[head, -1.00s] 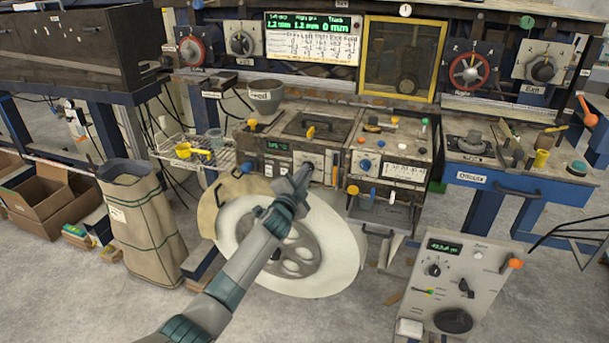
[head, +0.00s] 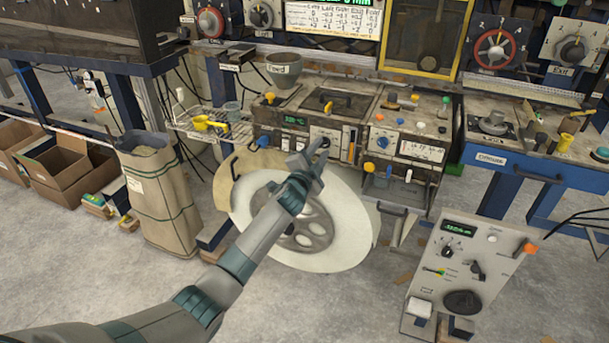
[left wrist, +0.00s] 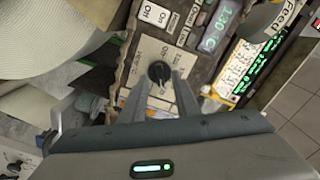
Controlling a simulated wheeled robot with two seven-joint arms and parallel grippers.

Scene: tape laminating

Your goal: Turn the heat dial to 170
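The black heat dial (left wrist: 158,73) is on a pale panel in the left wrist view, with a pointer line on its face. My left gripper (left wrist: 157,88) is open, its two fingers pointing at the dial from either side. I cannot tell whether they touch it. The lit display (left wrist: 223,22) beside the panel seems to read about 130 °C. In the head view my left gripper (head: 312,152) is in front of the machine's panel and hides the dial. The green display (head: 294,121) shows just above it. My right gripper is not in view.
On and off buttons (left wrist: 154,13) are near the dial. A blue knob (head: 263,141) is left of my gripper on the machine front. A separate control box (head: 470,265) stands at the right front.

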